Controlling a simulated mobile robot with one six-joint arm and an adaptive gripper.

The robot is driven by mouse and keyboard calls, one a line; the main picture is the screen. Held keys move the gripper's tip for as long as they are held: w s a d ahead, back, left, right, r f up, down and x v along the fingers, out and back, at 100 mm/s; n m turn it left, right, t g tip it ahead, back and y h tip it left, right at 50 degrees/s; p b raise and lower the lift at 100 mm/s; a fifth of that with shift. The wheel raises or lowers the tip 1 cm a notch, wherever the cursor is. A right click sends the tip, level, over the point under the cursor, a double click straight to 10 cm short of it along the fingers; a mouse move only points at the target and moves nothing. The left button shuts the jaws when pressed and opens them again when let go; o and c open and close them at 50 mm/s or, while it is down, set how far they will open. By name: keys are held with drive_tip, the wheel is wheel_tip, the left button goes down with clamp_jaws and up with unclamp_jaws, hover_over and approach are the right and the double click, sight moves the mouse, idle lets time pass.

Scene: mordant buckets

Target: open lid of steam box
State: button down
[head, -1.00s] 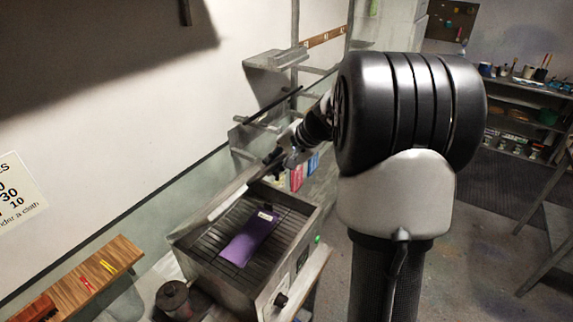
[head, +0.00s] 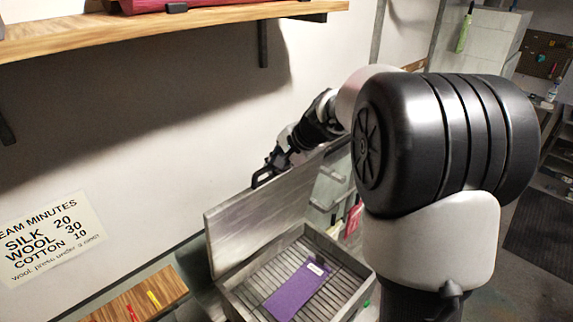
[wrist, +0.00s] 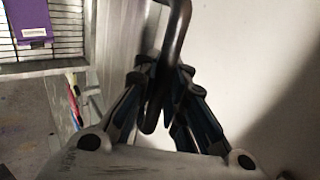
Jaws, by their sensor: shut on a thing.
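The steam box (head: 232,300) is a grey metal box with a slatted rack inside. Its lid (head: 262,218) stands raised, close to upright, along the wall side of the box. My gripper (head: 264,176) is at the lid's top edge. In the wrist view, my gripper (wrist: 165,88) is shut on a dark bar handle (wrist: 180,45), with a finger on each side of it. A purple folded cloth (head: 293,290) with a white tag lies on the rack. It also shows in the wrist view (wrist: 32,22).
A wooden shelf (head: 180,20) juts from the wall above. A wooden board (head: 140,298) with red and yellow marks is left of the box. A sign (head: 50,238) with steam minutes is on the wall. A light rack stands behind my arm.

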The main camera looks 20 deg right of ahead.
drive_tip(key=shift+w+r, duration=0.3)
drive_tip(key=shift+r, duration=0.1)
drive_tip(key=c, duration=2.1)
unclamp_jaws()
drive_tip(key=o, duration=0.4)
drive_tip(key=shift+s, duration=0.25)
drive_tip(key=shift+o, duration=0.3)
drive_tip(key=shift+w+f, duration=0.1)
drive_tip(key=shift+f, duration=0.05)
drive_tip(key=v, duration=1.2)
drive_tip(key=shift+a, duration=0.1)
